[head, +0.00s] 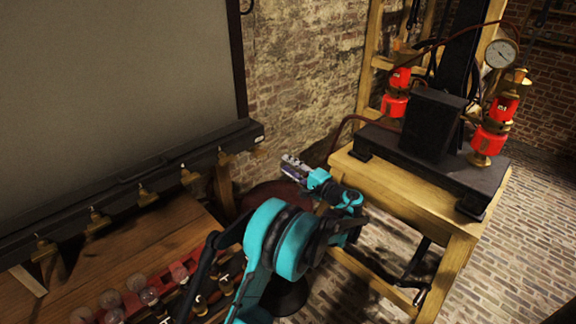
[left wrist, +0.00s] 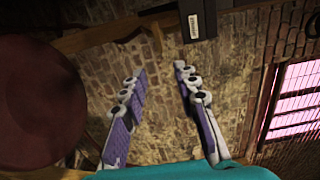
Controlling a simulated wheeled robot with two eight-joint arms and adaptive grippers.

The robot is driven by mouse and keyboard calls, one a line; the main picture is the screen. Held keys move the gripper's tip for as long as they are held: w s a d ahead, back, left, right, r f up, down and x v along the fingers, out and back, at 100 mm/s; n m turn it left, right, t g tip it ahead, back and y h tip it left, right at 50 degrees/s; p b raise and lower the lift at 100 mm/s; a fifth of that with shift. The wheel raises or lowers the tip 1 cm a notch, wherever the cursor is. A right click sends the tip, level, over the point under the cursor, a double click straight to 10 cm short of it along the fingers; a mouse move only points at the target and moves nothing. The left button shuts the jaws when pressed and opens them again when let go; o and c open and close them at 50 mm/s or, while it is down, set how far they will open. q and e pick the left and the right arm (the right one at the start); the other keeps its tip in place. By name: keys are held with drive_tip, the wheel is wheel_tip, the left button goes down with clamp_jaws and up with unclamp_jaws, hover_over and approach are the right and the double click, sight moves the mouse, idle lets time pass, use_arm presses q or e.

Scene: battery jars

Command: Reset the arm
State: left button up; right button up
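My left arm is teal and black and reaches in from the bottom of the head view. My left gripper (head: 294,168) is raised in the gap between the wooden bench and the machine table. In the left wrist view its two purple-padded fingers (left wrist: 160,112) stand apart with nothing between them, and a brick wall shows behind. My right gripper is not in view.
A wooden table (head: 455,240) at right carries a black machine (head: 432,125) with red jars (head: 492,138) and a gauge (head: 501,54). A bench (head: 150,245) at left holds glass bulbs (head: 110,299). A dark red round object (left wrist: 38,103) is close by.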

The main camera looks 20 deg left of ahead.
use_arm(q)
drive_tip(key=s+r+n+h, duration=0.1)
drive_tip(key=s+r+h, duration=0.1)
drive_tip(key=s+h, duration=0.95)
drive_tip(key=s+d+f+n+h, duration=0.1)
drive_tip(key=s+d, duration=0.5)
drive_tip(key=s, duration=0.6)
drive_tip(key=s+d+f+n+h, duration=0.2)
drive_tip(key=s+d+f+h, duration=0.2)
drive_tip(key=s+d, duration=0.3)
drive_tip(key=s+f, duration=0.1)
drive_tip(key=s, duration=0.4)
drive_tip(key=shift+d+f+n, duration=0.3)
drive_tip(key=shift+f, duration=0.1)
